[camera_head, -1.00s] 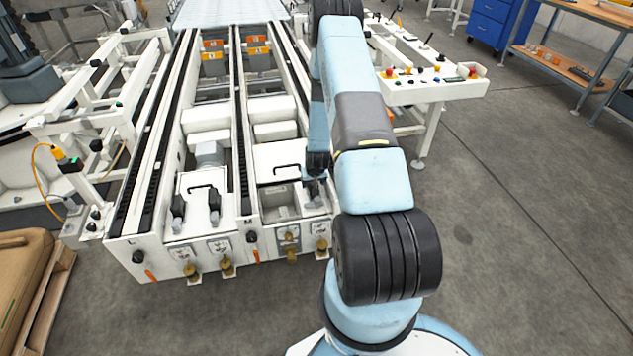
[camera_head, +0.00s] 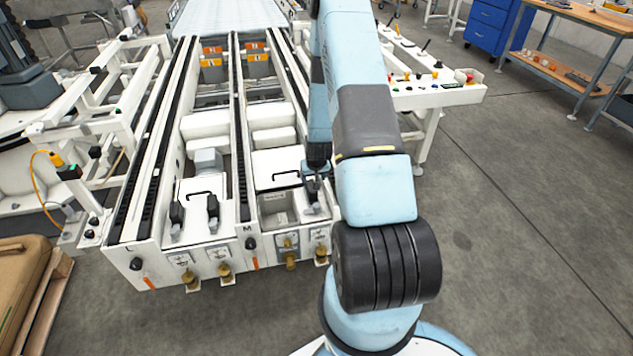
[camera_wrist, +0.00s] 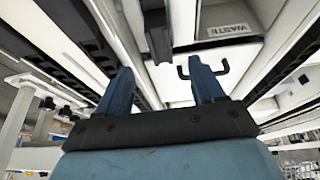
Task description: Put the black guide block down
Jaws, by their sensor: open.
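My gripper (camera_wrist: 161,72) shows in the wrist view with its two blue fingers apart and nothing between their tips. A dark guide block (camera_wrist: 158,38) stands just beyond the fingertips, apart from them, roughly in line with the gap. In the head view the black guide block (camera_head: 312,190) stands upright at the right-hand bay of the white machine, just below the end of my arm.
Two similar black blocks (camera_head: 177,214) (camera_head: 212,207) stand in the left bay. A white lid with a black handle (camera_wrist: 203,70) and a panel labelled WASTE (camera_wrist: 233,30) lie near the block. An open compartment (camera_head: 277,206) is left of it. Rails (camera_head: 241,150) run between the bays.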

